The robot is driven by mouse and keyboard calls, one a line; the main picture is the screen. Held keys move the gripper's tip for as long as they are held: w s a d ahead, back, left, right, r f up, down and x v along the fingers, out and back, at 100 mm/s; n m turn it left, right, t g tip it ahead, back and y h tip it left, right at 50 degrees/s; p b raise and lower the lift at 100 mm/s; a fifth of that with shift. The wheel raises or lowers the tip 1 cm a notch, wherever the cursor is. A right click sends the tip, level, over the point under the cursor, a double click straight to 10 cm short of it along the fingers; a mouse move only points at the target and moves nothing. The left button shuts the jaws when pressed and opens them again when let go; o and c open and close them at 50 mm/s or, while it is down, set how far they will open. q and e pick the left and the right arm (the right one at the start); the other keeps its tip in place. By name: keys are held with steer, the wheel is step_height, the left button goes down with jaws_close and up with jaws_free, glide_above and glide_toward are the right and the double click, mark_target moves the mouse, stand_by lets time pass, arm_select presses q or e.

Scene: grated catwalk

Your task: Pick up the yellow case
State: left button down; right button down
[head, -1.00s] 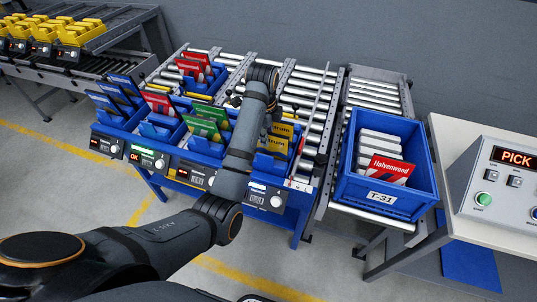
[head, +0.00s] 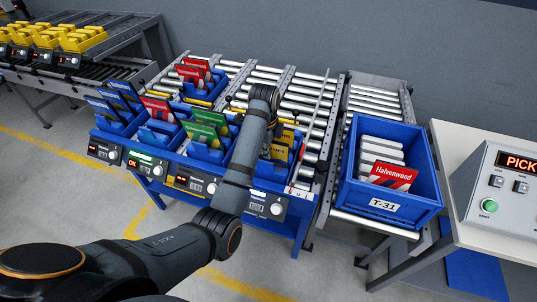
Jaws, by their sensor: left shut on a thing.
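Yellow cases (head: 279,153) stand in the rightmost blue bin of the front row, partly hidden behind my left arm. My left gripper (head: 275,127) is at the top of these yellow cases, mostly hidden by my own wrist and forearm. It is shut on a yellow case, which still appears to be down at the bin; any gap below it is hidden. My right gripper is not in view.
Other blue bins hold green (head: 206,132), red (head: 157,108) and blue cases. A control box (head: 505,190) stands at right.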

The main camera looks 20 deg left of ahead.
arm_select(q)
steer(key=shift+w+r, duration=0.1)
steer(key=shift+r, duration=1.1)
step_height(320, 180, up, 8)
steer(key=p, duration=0.7)
steer(key=shift+f, duration=0.25)
